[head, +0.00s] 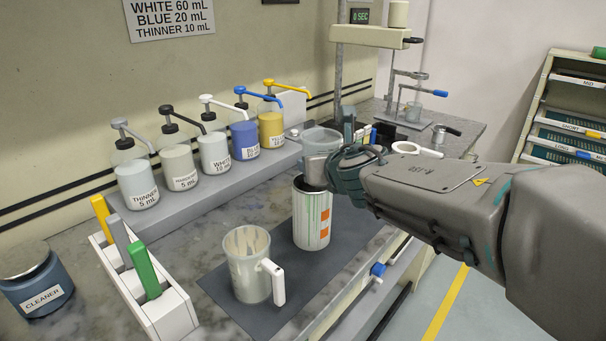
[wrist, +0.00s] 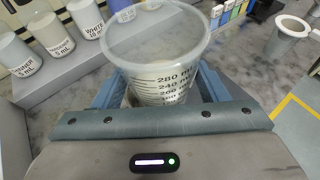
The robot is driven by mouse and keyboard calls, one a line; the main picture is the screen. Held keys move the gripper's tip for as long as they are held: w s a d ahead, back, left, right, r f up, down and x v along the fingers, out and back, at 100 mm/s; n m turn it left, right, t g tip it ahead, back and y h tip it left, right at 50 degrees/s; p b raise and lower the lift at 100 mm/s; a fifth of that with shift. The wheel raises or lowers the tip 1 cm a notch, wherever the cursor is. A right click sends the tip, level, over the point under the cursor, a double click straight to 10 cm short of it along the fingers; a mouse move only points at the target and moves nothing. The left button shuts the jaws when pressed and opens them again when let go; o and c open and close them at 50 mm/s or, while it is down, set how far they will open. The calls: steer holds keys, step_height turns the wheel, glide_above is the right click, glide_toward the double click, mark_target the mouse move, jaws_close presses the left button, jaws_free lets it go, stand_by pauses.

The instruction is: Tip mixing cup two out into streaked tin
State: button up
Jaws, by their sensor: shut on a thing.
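My gripper (head: 328,168) is shut on a clear graduated mixing cup (wrist: 158,62), which fills the middle of the wrist view. The same cup shows in the head view (head: 322,139), partly behind the fingers, and looks about upright. The streaked tin (head: 312,222), white with green streaks and orange squares, stands upright on the dark mat. The gripper and cup are above and just behind the tin's rim. The tin is not visible in the wrist view.
A handled cup (head: 247,272) stands on the mat (head: 268,312) in front of the tin. A rack of coloured handles (head: 150,290) and a cleaner jar (head: 38,290) are at left. Several pump bottles (head: 214,150) line the wall shelf. A stand (head: 370,38) rises behind.

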steer(key=shift+s+a+r+m+g+y+p, duration=0.15)
steer(key=shift+s+a+m+g+y+p, duration=0.55)
steer(key=shift+m+g+y, duration=0.8)
steer(key=shift+s+a+r+m+g+y+p, duration=0.2)
steer(key=shift+s+a+m+g+y+p, duration=0.4)
steer(key=shift+g, duration=1.5)
steer(key=shift+s+a+r+m+g+y+p, duration=0.15)
steer(key=shift+s+a+m+g+y+p, duration=0.3)
steer(key=shift+a+m+g+y+p, duration=0.9)
